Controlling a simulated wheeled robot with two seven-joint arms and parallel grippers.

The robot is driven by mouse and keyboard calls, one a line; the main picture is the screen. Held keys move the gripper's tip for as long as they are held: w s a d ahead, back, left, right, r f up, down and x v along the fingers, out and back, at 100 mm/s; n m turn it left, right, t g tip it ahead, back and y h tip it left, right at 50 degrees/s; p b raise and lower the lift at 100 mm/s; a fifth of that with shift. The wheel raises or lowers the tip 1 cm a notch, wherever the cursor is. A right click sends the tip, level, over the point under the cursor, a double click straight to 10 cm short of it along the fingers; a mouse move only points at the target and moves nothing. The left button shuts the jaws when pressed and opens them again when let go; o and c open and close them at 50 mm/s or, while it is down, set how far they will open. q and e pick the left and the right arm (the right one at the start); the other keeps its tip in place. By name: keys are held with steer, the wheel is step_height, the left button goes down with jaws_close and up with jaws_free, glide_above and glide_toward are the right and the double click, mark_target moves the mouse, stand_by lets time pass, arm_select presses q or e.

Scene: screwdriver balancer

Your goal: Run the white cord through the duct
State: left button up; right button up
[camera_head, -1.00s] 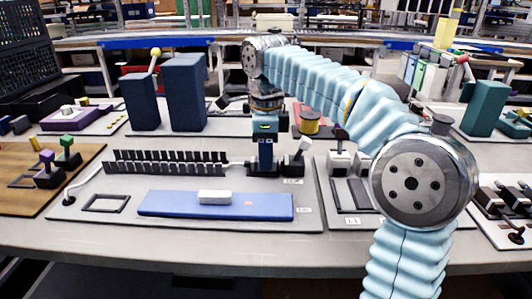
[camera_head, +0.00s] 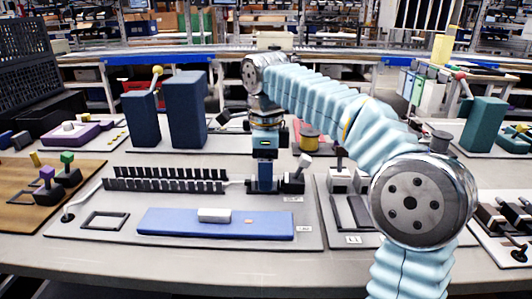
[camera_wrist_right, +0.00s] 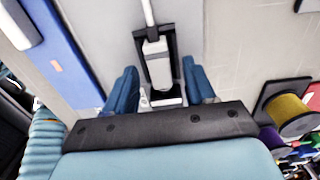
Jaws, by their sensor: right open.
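The duct (camera_head: 165,180) is a row of black comb-like teeth on a grey board. The white cord (camera_head: 86,199) rises from a small black stand at the board's left into the duct's left end. White cord also shows past its right end; the duct wall hides what lies between. My right gripper (camera_head: 265,185) points down just right of the duct. In the right wrist view the gripper (camera_wrist_right: 160,92) is open, its blue fingers on either side of a white plug-like piece (camera_wrist_right: 155,62) in a black holder. White cord (camera_wrist_right: 148,12) runs from that piece. My left gripper is out of view.
A blue block (camera_head: 190,225) with a white piece on it lies in front of the duct. A black square frame (camera_head: 104,221) lies at its left. Tall dark blue blocks (camera_head: 186,110) stand behind. A yellow spool (camera_wrist_right: 290,115) stands near the gripper.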

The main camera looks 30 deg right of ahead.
step_height(320, 180, up, 12)
steer(key=p, duration=0.2)
steer(key=shift+f+p, duration=0.25)
steer(key=shift+p, duration=0.05)
stand_by(0.4)
